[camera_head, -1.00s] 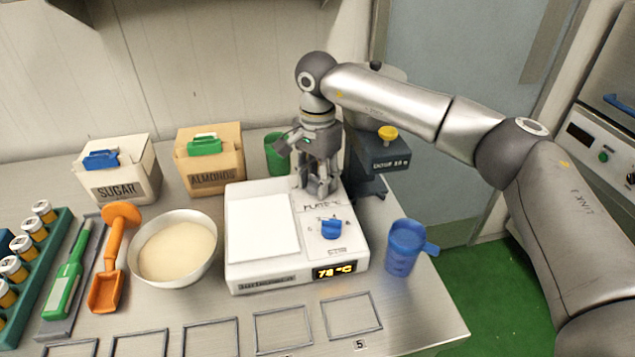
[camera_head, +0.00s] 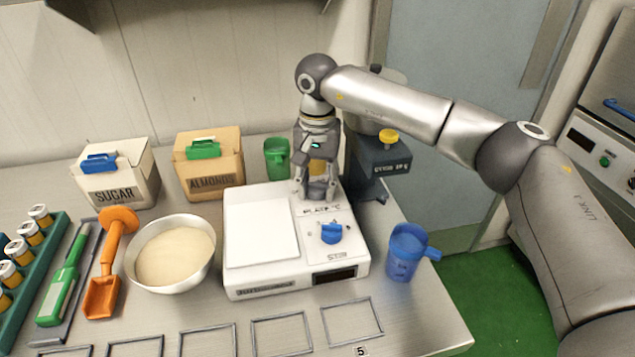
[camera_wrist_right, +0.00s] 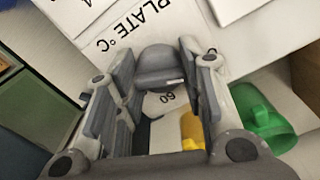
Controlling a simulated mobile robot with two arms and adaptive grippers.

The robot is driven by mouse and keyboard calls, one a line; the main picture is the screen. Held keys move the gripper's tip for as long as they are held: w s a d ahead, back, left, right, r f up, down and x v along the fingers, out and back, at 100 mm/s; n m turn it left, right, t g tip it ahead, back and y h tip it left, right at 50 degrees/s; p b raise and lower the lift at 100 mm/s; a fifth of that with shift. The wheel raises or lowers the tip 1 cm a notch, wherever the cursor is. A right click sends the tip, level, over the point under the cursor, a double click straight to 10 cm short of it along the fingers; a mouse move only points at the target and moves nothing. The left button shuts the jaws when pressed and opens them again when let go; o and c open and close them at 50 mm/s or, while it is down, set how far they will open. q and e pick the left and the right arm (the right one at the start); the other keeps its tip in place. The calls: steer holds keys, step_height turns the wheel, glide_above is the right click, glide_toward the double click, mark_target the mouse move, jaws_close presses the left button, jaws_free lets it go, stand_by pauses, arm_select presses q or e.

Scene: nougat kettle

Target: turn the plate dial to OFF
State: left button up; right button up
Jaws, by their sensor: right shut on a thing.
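The white hot plate unit (camera_head: 245,287) stands on the bench, with a square white top plate (camera_head: 262,230) and a control panel marked PLATE °C. My right gripper (camera_head: 316,193) points down at the back of this panel. In the right wrist view its fingers are shut around the dark grey plate dial (camera_wrist_right: 160,66), beside the PLATE °C lettering. A "60" mark shows near the dial; its other marks and exact setting are hidden. The display (camera_head: 334,276) on the unit's front is dark. My left gripper is out of view.
A blue stir knob (camera_head: 331,233) sits in front of my right gripper. A blue jug (camera_head: 405,252) stands right of the unit, a green cup (camera_head: 277,157) behind it, and a bowl (camera_head: 172,252) to its left. A dark dispenser (camera_head: 383,160) stands close at the back right.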

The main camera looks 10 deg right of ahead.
mark_target(317, 182)
steer(key=shift+r, duration=0.1)
steer(key=o, duration=1)
steer(key=shift+o, duration=0.2)
step_height(317, 182, up, 12)
